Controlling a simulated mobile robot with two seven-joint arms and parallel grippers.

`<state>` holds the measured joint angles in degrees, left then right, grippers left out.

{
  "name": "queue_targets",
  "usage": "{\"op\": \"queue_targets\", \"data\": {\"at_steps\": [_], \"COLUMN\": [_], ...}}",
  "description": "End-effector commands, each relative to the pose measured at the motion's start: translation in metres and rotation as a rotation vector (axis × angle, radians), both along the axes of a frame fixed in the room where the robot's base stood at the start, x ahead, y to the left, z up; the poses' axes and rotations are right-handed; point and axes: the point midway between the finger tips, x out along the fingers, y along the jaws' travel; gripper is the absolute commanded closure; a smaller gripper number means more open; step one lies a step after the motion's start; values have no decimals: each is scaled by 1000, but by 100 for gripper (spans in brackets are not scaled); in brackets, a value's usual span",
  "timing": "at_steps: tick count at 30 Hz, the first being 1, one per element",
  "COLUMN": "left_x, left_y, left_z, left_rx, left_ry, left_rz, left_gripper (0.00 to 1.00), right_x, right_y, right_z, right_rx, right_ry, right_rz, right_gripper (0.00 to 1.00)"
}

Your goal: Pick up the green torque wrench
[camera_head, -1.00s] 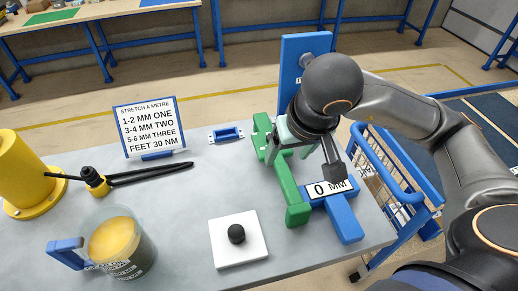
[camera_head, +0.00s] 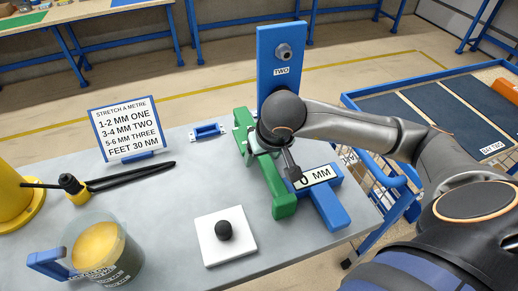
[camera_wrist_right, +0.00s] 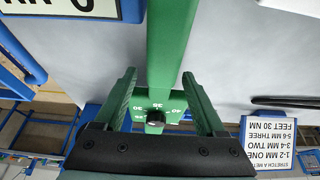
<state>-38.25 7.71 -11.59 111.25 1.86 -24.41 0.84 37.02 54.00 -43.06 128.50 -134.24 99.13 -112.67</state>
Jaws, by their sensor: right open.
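The green torque wrench (camera_head: 283,203) lies on the grey table, beside a blue gauge block marked 0 MM (camera_head: 318,177). In the right wrist view its green shaft (camera_wrist_right: 172,40) runs between my fingers, with a scale and a black knob (camera_wrist_right: 155,118) near the palm. My right gripper (camera_wrist_right: 159,75) is open, with one finger on each side of the wrench; I cannot tell whether either touches it. In the head view my right gripper (camera_head: 268,153) is over the wrench's far part, and my wrist hides some of it. My left gripper is not in view.
A blue upright plate marked TWO (camera_head: 280,72) stands close behind my right wrist. A sign (camera_head: 125,128), a black-handled tool (camera_head: 120,178), a cup (camera_head: 100,250) and a white pad with a black ball (camera_head: 226,236) are left. A blue cart (camera_head: 400,95) stands right.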

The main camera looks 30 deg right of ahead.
Motion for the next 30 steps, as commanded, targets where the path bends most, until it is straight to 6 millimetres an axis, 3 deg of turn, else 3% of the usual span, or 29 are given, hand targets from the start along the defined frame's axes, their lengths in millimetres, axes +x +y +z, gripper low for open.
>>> {"op": "queue_targets", "data": {"at_steps": [9,27,30], "left_x": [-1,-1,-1], "left_y": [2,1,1], "left_z": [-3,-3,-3], "left_rx": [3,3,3], "left_ry": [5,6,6], "left_rz": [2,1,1], "left_gripper": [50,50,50], "right_x": [3,2,2], "right_y": [-1,0,0], "right_z": [-6,-5,-5], "right_rx": [0,1,1], "right_ry": [-2,-1,-1], "right_rz": [0,0,0], "right_gripper": [29,96,100]}}
